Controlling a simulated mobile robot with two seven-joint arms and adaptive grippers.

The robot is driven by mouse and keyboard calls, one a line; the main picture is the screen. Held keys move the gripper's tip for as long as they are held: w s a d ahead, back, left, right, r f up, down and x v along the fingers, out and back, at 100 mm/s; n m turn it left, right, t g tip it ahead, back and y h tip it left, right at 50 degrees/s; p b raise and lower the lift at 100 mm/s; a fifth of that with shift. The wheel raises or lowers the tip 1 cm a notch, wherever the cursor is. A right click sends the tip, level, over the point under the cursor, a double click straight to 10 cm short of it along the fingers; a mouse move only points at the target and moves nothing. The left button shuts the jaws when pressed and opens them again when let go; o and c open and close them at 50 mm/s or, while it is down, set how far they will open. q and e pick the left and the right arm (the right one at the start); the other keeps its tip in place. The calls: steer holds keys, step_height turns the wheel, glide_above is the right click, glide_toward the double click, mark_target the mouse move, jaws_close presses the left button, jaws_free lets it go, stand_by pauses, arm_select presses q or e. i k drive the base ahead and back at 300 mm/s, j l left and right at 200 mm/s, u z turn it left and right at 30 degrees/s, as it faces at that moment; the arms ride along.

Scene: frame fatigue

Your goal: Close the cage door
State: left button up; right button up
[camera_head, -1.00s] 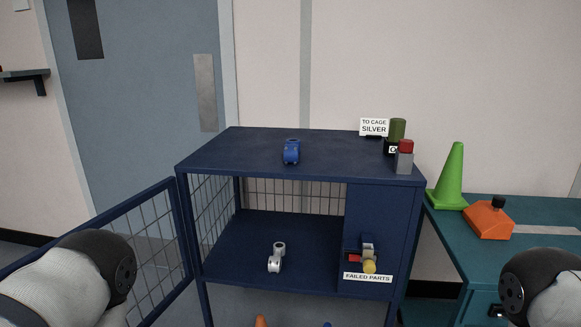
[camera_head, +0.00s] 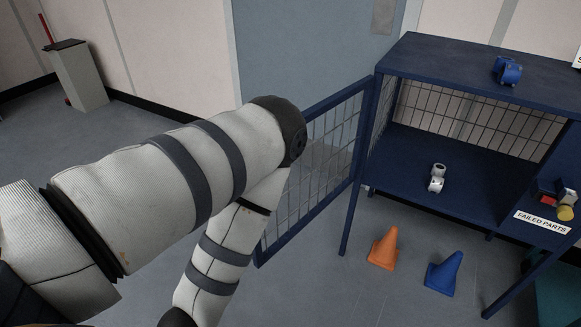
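The blue cage (camera_head: 455,195) stands at the right on thin legs, with mesh walls and an open front. Its mesh door (camera_head: 322,152) is hinged at the cage's left front post and stands wide open, swung out to the left and toward me. My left arm crosses the middle of the view, and its elbow hides part of the door's near side. My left gripper is out of view below the picture. My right arm and gripper are not in view. A silver part (camera_head: 436,178) sits on the cage's shelf.
An orange cone (camera_head: 383,248) and a blue cone (camera_head: 443,274) stand on the floor before the cage. A blue part (camera_head: 507,71) sits on the cage top. Several parts lie by the failed parts sign (camera_head: 542,222). A grey bin (camera_head: 78,77) stands far left; floor between is clear.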

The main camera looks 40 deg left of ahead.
mark_target(366, 85)
steer(key=j+z, duration=0.15)
steer(key=j, duration=0.35)
steer(key=k+j+z, duration=0.1)
steer(key=j, duration=0.35)
steer(key=k+j+z, duration=0.15)
steer(key=j, duration=0.3)
steer(key=i+j+z, duration=0.2)
steer(key=j, duration=0.5)
steer(key=j+z, duration=0.2)
steer(key=j, duration=0.5)
